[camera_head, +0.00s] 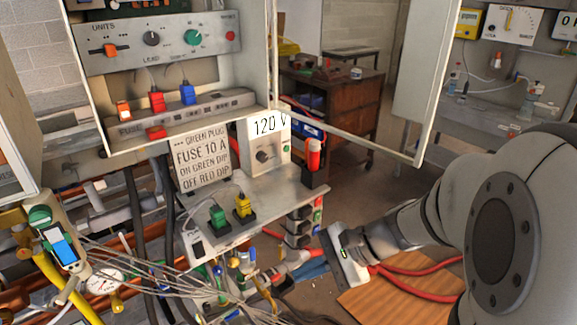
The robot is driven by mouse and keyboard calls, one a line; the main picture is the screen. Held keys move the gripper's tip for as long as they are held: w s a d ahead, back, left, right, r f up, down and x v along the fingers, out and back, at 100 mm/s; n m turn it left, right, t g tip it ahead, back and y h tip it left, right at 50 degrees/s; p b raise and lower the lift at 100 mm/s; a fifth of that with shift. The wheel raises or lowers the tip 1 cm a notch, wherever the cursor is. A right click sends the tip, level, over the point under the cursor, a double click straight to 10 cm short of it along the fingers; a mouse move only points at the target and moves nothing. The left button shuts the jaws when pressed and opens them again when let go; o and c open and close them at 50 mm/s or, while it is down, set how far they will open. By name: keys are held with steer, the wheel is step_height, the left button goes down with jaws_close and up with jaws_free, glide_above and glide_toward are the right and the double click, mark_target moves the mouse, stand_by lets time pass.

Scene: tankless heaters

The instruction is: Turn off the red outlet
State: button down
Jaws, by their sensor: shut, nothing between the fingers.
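A red plug (157,101) stands in a strip inside the open cabinet, between an orange plug (124,111) and a blue plug (188,94). A red switch (157,132) sits on the strip's front below the red plug. Which way it is set is too small to tell. My gripper (340,257) is shut and empty, low and to the right of the cabinet, beside the small shelf and well away from the strip. Its fingertips are hard to make out. My arm reaches in from the right.
A shelf (270,200) below the cabinet holds a green plug (217,215), a yellow plug (243,206) and a 120 V box (265,150). A sign (202,160) leans there. The cabinet's open door (420,80) stands right. Loose cables crowd the lower left.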

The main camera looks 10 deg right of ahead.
mark_target(320, 198)
steer(key=w+d+f+m+t+b, duration=0.3)
steer(key=w+d+m+t+b, duration=0.1)
steer(key=w+d+m+t, duration=0.2)
steer(key=w+d+f+m+t+h+b, duration=0.1)
steer(key=w+d+f+m+t+b, duration=0.3)
steer(key=d+m+t, duration=0.5)
steer(key=w+d+m, duration=0.2)
steer(key=shift+w+d+f, duration=0.25)
steer(key=shift+w+d, duration=0.1)
steer(key=shift+w+a, duration=0.1)
steer(key=x, duration=1.3)
steer(key=shift+w+a+r, duration=0.2)
steer(key=shift+w, duration=0.1)
steer(key=shift+d+p, duration=0.1)
steer(key=shift+p, duration=0.25)
